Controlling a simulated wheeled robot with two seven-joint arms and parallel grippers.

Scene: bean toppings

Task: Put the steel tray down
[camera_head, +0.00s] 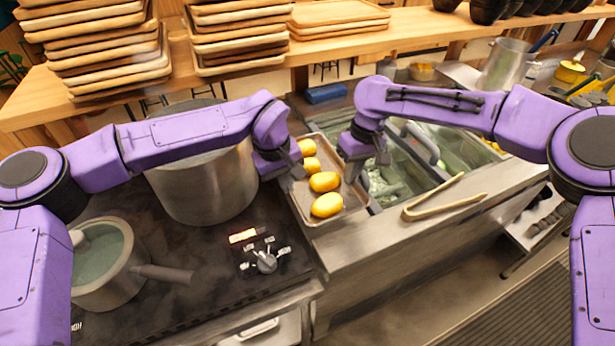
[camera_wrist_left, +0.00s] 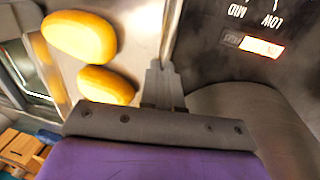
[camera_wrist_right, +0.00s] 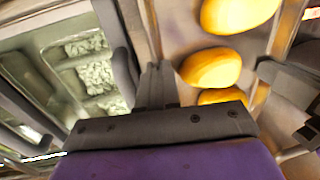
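The steel tray (camera_head: 318,216) holds several yellow oval buns (camera_head: 325,181) in a row. It lies between the stove and the glass-lidded counter section; I cannot tell whether its underside touches the counter. My left gripper (camera_head: 293,168) is at the tray's left rim, its fingers closed together there in the left wrist view (camera_wrist_left: 163,82). My right gripper (camera_head: 362,168) is at the right rim, its fingers closed on it in the right wrist view (camera_wrist_right: 156,82).
A large steel pot (camera_head: 205,180) stands left of the tray on the stove (camera_head: 190,285). A small saucepan (camera_head: 105,265) is at the front left. Wooden tongs (camera_head: 445,200) lie on the counter at right. Stacked wooden trays (camera_head: 95,45) fill the shelf behind.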

